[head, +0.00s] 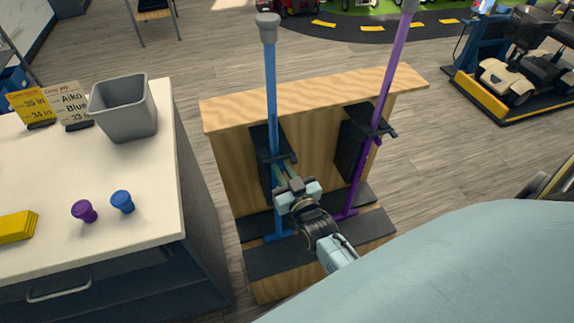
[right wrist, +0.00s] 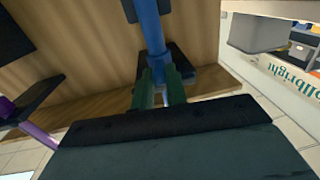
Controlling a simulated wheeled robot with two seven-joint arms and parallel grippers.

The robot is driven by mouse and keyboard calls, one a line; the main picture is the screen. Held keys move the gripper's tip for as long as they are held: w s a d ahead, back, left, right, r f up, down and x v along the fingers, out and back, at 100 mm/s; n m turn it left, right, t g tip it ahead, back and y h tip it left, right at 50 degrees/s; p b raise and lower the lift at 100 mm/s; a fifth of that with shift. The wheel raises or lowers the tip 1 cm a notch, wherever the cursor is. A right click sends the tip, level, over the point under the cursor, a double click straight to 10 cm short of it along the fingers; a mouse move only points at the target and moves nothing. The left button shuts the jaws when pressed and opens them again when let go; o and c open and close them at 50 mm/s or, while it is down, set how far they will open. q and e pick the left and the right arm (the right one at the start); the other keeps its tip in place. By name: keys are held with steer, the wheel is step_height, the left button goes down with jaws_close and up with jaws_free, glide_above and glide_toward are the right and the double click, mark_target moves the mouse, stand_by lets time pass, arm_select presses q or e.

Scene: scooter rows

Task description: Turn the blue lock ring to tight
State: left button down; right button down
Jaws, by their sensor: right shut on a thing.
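The blue pole (head: 271,100) stands upright in the left black holder of a wooden stand. My right gripper (head: 283,176) is at the pole's middle, in front of the holder, and is shut at the height of its lock ring. In the right wrist view, the two dark green fingers (right wrist: 160,88) sit on either side of the blue lock ring, below the blue pole (right wrist: 149,25). The fingers mostly hide the ring, so I cannot tell how far it is turned. My left gripper is not in view.
A purple pole (head: 393,70) stands in the right holder of the wooden stand (head: 315,95), close beside my right gripper. A white counter (head: 50,185) at the left bears a grey bin (head: 125,108), cards, a purple knob (head: 84,211) and a blue knob (head: 122,202). Parked scooters are at the far right.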

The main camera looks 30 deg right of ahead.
steer(key=shift+w+a+m+h, duration=0.1)
steer(key=shift+a+m+h, duration=0.15)
steer(key=shift+m+h, duration=0.35)
steer(key=shift+w+a+m+h, duration=0.1)
steer(key=shift+a+m+h, duration=0.15)
steer(key=shift+h, duration=0.55)
steer(key=shift+g, duration=0.3)
steer(key=c, duration=1.4)
jaws_free()
steer(key=shift+s, duration=0.15)
steer(key=p+v, duration=0.5)
steer(key=v, duration=0.8)
